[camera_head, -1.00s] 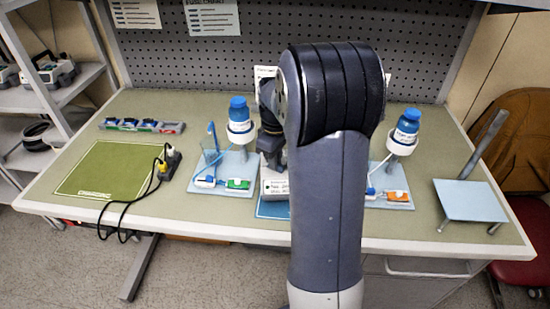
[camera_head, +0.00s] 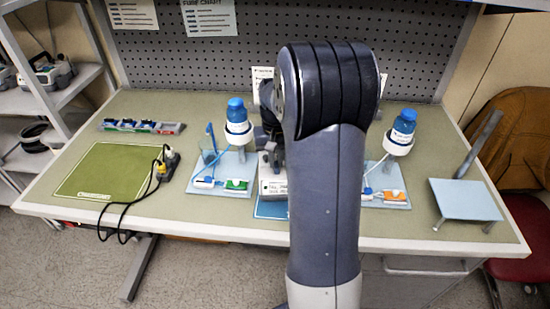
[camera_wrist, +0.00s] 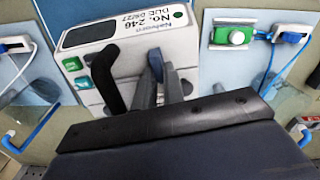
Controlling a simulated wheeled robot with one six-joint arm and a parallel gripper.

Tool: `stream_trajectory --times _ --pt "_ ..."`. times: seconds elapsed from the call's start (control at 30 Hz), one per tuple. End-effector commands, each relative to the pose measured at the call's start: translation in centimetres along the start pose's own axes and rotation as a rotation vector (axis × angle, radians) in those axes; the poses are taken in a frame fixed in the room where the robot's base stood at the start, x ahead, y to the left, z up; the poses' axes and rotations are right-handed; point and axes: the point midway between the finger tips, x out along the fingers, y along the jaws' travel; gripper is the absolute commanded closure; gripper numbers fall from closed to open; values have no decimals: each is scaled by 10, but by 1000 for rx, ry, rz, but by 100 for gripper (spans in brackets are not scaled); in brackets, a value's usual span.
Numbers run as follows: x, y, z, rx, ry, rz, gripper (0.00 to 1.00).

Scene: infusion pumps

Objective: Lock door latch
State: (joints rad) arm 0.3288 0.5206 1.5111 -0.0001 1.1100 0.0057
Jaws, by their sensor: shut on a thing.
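The infusion pump (camera_head: 273,187) is a white box at the middle of the bench, partly hidden by my arm. In the wrist view the pump (camera_wrist: 130,45) shows a label reading "No. 246" and green marks on its face. The door latch (camera_wrist: 155,63) looks like a small dark blue lever standing out from the pump face. My gripper (camera_wrist: 158,82) has its narrow grey fingers closed around this lever. A black bent piece (camera_wrist: 108,78) stands to the left of the fingers, apart from the lever. In the head view my gripper (camera_head: 270,158) is just above the pump.
Blue-capped bottles in holders stand on both sides, the left bottle (camera_head: 237,113) and the right bottle (camera_head: 404,124). A green mat (camera_head: 105,170), a black cable (camera_head: 125,205) and a grey tray (camera_head: 142,127) lie to the left. A small stand (camera_head: 466,200) is at the right.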

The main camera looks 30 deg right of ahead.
Motion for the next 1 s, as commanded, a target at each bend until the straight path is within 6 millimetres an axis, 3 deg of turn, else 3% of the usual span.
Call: stream_trajectory --times 0.3,0.83,0.87,1.0 --pt "-1 1 0 114 2 0 100" --pt "0 1 0 135 1 0 100" --pt "0 1 0 135 1 0 89" --pt "0 1 0 135 1 0 77"
